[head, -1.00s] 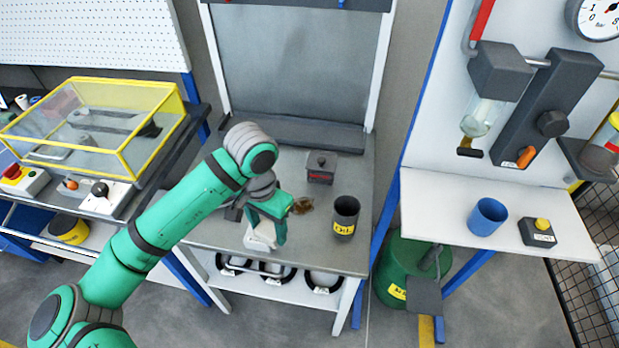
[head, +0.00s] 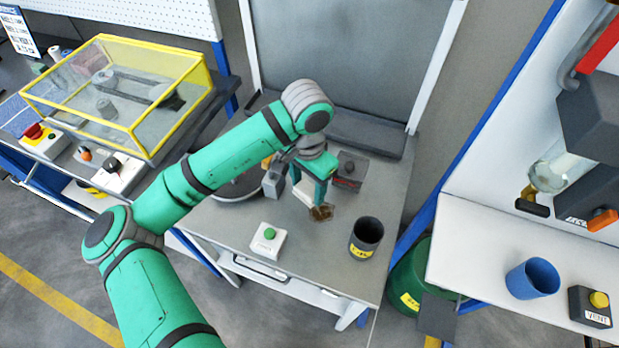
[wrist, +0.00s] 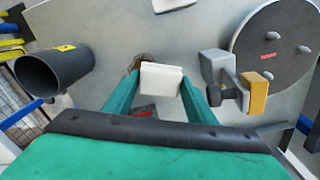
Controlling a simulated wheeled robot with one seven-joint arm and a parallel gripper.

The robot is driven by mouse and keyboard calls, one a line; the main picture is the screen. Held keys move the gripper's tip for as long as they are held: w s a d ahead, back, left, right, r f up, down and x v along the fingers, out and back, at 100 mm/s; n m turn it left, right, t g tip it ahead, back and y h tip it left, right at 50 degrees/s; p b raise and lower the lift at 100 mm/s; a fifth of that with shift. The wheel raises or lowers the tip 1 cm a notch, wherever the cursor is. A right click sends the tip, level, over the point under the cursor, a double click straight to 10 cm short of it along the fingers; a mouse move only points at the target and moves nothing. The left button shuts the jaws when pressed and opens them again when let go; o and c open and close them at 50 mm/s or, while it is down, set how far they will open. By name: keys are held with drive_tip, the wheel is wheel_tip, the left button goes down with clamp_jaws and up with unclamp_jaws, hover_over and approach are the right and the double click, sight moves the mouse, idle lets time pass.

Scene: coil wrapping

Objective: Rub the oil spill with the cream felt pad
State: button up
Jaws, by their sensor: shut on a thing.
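My gripper (head: 308,187) is shut on the cream felt pad (head: 304,194). The pad is a pale block held between the green fingers, and it also shows in the wrist view (wrist: 161,80). The oil spill (head: 321,213) is a small brown patch on the grey workbench (head: 310,255). In the head view the pad is just left of the spill, close to it. In the wrist view the spill (wrist: 136,62) shows at the pad's upper left, and the pad may hide part of it. I cannot tell whether the pad touches the bench.
A dark cup with a yellow label (head: 366,240) stands right of the spill. A white box with a green button (head: 268,240) is at the front. A dark box with a red label (head: 349,172) stands behind. A grey disc (wrist: 275,45) with a clamp shows in the wrist view.

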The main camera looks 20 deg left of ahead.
drive_tip(key=shift+s+f, duration=0.1)
drive_tip(key=shift+f, duration=2.35)
drive_tip(key=shift+f, duration=0.65)
